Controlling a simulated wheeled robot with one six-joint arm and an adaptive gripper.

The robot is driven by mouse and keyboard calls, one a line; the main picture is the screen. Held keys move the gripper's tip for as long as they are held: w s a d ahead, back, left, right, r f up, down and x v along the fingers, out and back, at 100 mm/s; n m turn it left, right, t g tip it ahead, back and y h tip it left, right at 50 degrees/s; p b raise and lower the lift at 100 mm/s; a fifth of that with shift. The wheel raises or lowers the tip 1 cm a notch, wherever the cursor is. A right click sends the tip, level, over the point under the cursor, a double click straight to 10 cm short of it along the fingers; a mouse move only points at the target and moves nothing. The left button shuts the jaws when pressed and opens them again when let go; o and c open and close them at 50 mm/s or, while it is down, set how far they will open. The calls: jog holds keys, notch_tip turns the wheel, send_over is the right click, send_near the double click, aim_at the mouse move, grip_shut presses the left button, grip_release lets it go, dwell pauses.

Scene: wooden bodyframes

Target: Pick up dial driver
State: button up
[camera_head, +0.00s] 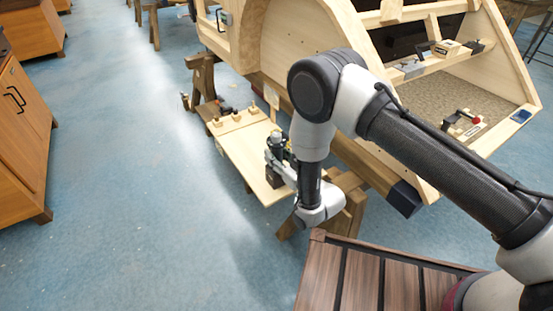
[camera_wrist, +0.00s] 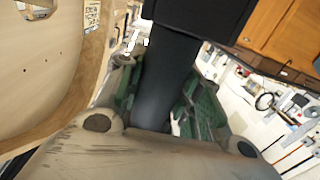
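My gripper (camera_head: 274,152) is small in the head view, low over the front right part of a light wooden board. A dark upright shape (camera_head: 277,138) shows at its end, but I cannot tell whether it is the dial driver or part of the gripper. In the wrist view a thick dark grey column (camera_wrist: 167,75) runs between a black block at the top and a scuffed grey-beige surface at the bottom. I cannot tell whether that column is the tool.
The wooden board (camera_head: 247,155) rests on sawhorses, with small wooden pieces (camera_head: 237,117) along its back. The large wooden bodyframe (camera_head: 292,40) stands close on the right. Wooden cabinets (camera_head: 22,120) stand left; blue floor between is clear.

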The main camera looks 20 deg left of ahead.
jog(key=shift+c, duration=1.3)
jog(key=shift+r, duration=0.1)
notch_tip(320, 180, up, 20)
dwell(0.3)
